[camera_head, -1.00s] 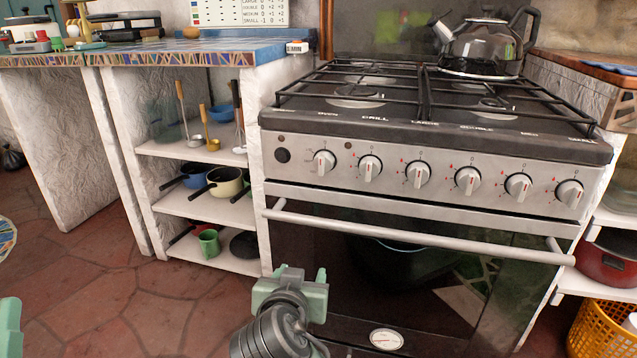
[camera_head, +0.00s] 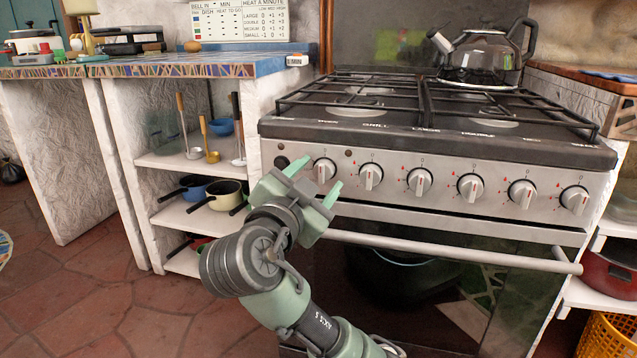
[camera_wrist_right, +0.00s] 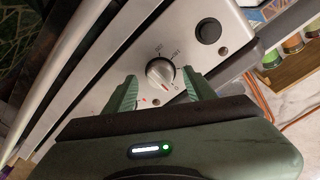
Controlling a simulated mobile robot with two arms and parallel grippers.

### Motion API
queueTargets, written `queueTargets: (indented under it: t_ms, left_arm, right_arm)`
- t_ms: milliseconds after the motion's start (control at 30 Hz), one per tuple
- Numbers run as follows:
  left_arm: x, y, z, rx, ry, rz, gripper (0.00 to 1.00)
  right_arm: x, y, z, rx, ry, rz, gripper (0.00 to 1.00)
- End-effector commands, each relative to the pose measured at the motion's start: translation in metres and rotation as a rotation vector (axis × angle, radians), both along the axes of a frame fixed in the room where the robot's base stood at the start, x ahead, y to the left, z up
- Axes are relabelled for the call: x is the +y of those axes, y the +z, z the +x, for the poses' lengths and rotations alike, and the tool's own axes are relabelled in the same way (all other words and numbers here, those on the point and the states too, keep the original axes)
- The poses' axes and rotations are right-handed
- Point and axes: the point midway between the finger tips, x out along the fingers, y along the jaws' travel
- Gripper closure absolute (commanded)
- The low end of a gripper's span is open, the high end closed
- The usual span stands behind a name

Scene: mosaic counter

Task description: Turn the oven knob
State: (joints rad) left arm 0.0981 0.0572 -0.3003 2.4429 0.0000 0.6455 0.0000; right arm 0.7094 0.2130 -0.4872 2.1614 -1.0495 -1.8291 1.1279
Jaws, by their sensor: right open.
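The oven front carries a row of silver knobs with red marks. The leftmost knob (camera_head: 324,170) is just beyond the tips of my right gripper (camera_head: 317,180). My right gripper is open, with its two green fingers apart and nothing between them. In the right wrist view the same knob (camera_wrist_right: 160,72) sits ahead of the gap between the fingertips (camera_wrist_right: 160,90), with a round black button (camera_wrist_right: 208,32) beside it. I cannot tell whether the fingers touch the knob. My left gripper is not in view.
The oven door handle (camera_head: 440,248) runs across below the knobs. A kettle (camera_head: 480,55) stands on the hob at the back right. Shelves on the left hold pots (camera_head: 220,195) and ladles. A yellow basket (camera_head: 608,335) is at lower right.

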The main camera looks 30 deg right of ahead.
Motion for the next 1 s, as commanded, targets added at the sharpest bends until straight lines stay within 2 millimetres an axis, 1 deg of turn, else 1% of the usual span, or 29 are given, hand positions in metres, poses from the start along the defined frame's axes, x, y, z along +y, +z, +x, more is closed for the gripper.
queueTargets:
  t_ms: [100,367,400,467,500,567,600,833,1000]
  left_arm:
    - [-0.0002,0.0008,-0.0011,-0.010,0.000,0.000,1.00]
    - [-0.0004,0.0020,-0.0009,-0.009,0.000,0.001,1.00]
    - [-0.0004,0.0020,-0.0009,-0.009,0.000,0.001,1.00]
    - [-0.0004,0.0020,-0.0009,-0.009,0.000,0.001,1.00]
    - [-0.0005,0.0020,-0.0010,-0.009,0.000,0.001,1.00]
    - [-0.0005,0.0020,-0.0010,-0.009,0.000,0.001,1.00]
    - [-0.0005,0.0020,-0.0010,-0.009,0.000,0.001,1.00]
    - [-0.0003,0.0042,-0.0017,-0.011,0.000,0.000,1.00]
    - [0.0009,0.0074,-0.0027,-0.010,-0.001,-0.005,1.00]
  right_arm:
    - [-0.0072,-0.0002,0.0044,-0.001,-0.001,0.000,0.45]
    - [-0.0084,0.0006,0.0057,0.000,0.001,0.001,0.45]
    - [-0.0083,0.0005,0.0057,0.000,0.001,0.001,0.51]
    - [-0.0082,0.0005,0.0057,0.000,0.001,0.001,0.67]
    - [-0.0082,0.0005,0.0057,0.000,0.001,0.001,0.78]
    - [-0.0083,0.0003,0.0056,0.000,0.001,0.001,0.95]
    - [-0.0082,0.0003,0.0055,0.000,0.001,0.001,1.00]
    - [-0.0081,0.0002,0.0056,0.013,0.001,-0.009,1.00]
    - [-0.0082,0.0009,0.0054,0.059,-0.001,-0.044,1.00]
